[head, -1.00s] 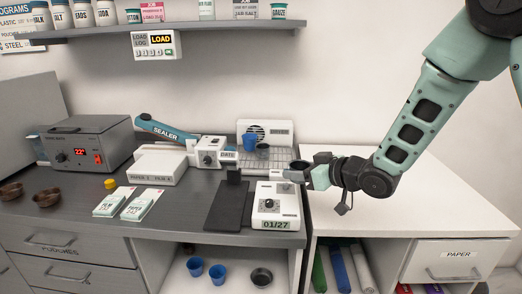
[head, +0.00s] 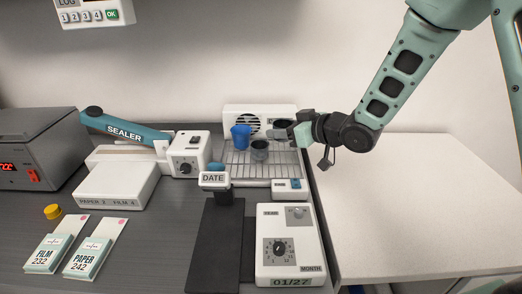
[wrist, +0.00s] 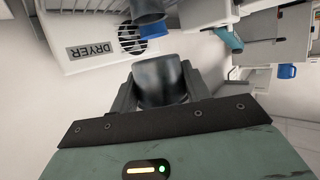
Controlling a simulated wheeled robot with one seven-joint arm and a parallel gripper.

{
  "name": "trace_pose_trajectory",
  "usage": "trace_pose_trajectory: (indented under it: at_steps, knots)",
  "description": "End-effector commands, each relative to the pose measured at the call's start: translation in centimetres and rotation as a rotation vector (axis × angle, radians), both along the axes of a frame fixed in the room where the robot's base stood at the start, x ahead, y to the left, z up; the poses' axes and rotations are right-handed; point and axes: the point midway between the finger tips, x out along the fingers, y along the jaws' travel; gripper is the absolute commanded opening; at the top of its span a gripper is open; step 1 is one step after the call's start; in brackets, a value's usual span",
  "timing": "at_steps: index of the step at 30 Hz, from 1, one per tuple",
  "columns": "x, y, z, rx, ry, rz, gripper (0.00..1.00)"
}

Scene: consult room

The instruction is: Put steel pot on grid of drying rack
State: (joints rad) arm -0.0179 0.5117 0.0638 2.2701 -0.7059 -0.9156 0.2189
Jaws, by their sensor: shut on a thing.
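My gripper (head: 287,132) is shut on a dark grey steel pot (head: 283,124), held above the right rear part of the drying rack, in front of the white dryer. In the wrist view the same pot (wrist: 160,80) sits between the two fingers (wrist: 160,92). The drying rack's wire grid (head: 280,170) lies below. A blue cup (head: 240,136) and another dark grey pot (head: 259,150) stand on the grid, left of the held pot. Whether the held pot touches anything below is hard to tell.
The white dryer (head: 232,112) with a round fan grille stands behind the grid. The sealer (head: 130,135) is at left. The white counter (head: 400,215) at right is clear.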

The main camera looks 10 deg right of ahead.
Motion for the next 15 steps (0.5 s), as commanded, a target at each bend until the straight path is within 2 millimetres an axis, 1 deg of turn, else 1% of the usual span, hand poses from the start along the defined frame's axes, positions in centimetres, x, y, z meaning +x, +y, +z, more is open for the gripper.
trace_pose_trajectory:
  at_steps: [6,9,13,15]
  knots:
    - [-0.1,0.0,-3.8,0.000,0.007,0.001,0.24]
    - [-0.1,0.0,-5.0,0.000,0.005,0.001,0.24]
    - [0.0,0.0,-5.9,0.000,0.002,0.001,0.24]
    - [-0.1,0.0,-6.8,-0.001,0.006,0.000,0.24]
